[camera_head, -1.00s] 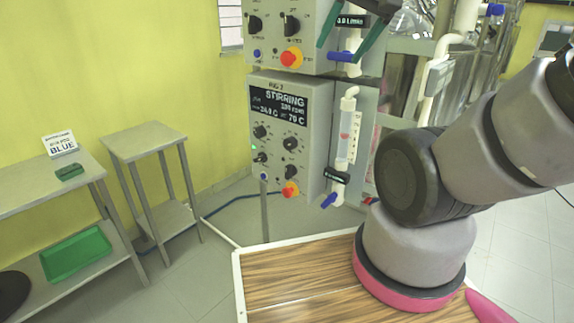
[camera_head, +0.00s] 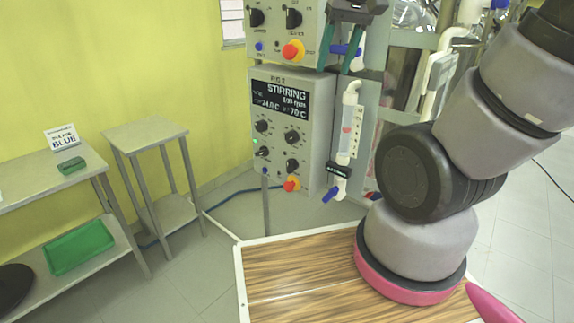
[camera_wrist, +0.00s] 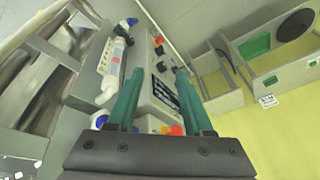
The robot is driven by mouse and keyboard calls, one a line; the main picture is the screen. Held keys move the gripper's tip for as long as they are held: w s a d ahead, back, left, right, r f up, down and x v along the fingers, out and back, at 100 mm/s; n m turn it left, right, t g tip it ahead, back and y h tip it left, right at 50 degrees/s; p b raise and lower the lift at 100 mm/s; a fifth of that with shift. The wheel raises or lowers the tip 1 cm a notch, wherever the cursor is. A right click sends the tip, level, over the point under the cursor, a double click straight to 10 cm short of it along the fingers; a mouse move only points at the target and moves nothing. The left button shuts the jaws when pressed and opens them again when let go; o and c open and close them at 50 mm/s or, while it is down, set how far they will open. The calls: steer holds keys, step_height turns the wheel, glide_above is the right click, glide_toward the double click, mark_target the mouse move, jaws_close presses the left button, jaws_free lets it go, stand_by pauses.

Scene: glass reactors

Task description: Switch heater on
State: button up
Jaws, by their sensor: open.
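The lower grey control box (camera_head: 282,95) has a dark display (camera_head: 279,100) reading STIRRING, with 24.0 C and 70 C below. Under the display are several black knobs, among them the upper right knob (camera_head: 291,137) and lower right knob (camera_head: 292,165). A green lamp (camera_head: 256,141) glows at the left. The knob labels are too small to read. My gripper (camera_head: 333,70) is open and empty, its green fingers pointing down beside the upper box's right edge. In the wrist view the box's display (camera_wrist: 164,90) shows between the fingers, with knobs beyond.
An upper control box (camera_head: 275,30) carries two knobs and a red-yellow button (camera_head: 293,50). A flow meter tube (camera_head: 350,125) with blue valves stands right of the lower box. A small empty table (camera_head: 145,133) and a side bench (camera_head: 40,180) stand left.

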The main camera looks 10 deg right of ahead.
steer(key=w+a+f+n+g+h, duration=0.2)
steer(key=w+f+n+g+h, duration=0.25)
steer(key=f, duration=0.45)
steer(key=n+t+h, duration=1.1)
steer(key=n+t, duration=0.1)
steer(key=n, duration=1)
glide_toward(288, 163)
steer(key=shift+g, duration=0.25)
steer(key=x, duration=0.9)
steer(key=shift+w+d+r, duration=0.1)
steer(key=shift+w+r, duration=0.15)
steer(key=shift+w, duration=0.05)
jaws_close()
